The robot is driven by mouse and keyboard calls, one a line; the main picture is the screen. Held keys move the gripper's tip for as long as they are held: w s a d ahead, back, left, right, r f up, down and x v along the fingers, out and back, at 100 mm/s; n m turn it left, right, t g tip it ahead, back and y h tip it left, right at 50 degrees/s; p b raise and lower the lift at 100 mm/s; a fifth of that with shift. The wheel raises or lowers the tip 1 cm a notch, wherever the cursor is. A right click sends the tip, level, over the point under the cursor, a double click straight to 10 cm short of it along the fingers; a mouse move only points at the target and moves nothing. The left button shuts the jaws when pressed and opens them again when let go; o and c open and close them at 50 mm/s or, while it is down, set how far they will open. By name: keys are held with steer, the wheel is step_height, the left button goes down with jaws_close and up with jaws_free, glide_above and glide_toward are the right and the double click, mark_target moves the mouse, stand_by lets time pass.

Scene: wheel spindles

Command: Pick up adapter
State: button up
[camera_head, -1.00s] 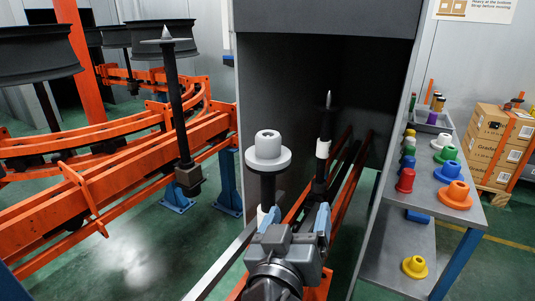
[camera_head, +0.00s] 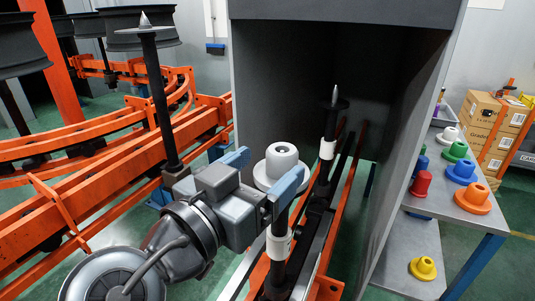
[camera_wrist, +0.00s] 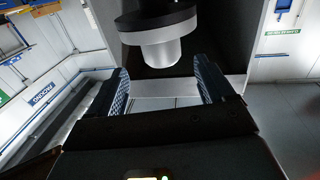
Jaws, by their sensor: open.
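A light grey stepped adapter (camera_head: 282,162) with a wide flange sits upright on top of the near dark spindle (camera_head: 279,222). In the wrist view the adapter (camera_wrist: 161,52) appears upside down, just beyond the fingertips and roughly centred between them. My gripper (camera_head: 269,164) is open, with one blue finger on each side of the adapter in the head view; its right finger covers part of the flange. The fingers also show in the wrist view (camera_wrist: 160,68), with an empty gap between them. I see no contact with the adapter.
A second spindle (camera_head: 329,120) with a pointed tip stands behind, inside the dark booth (camera_head: 410,80). A tall spindle (camera_head: 157,90) stands on the orange rail (camera_head: 100,185) at left. A grey shelf (camera_head: 465,215) at right carries several coloured adapters, including an orange one (camera_head: 465,199).

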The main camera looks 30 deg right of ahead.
mark_target(289, 148)
steer(key=shift+w+d, duration=0.1)
steer(key=shift+w, duration=0.3)
steer(key=shift+w+d+r, duration=0.1)
steer(key=shift+w+d, duration=0.1)
steer(key=shift+d, duration=0.15)
steer(key=shift+f+p+x, duration=0.2)
steer(key=shift+p+x, duration=0.4)
steer(key=shift+x, duration=1.1)
steer(key=shift+f+p+x, duration=0.25)
steer(key=shift+p+x, duration=0.35)
steer(key=shift+x, duration=1.1)
steer(key=shift+s, duration=0.15)
steer(key=c, duration=1.1)
steer(key=shift+r, duration=0.15)
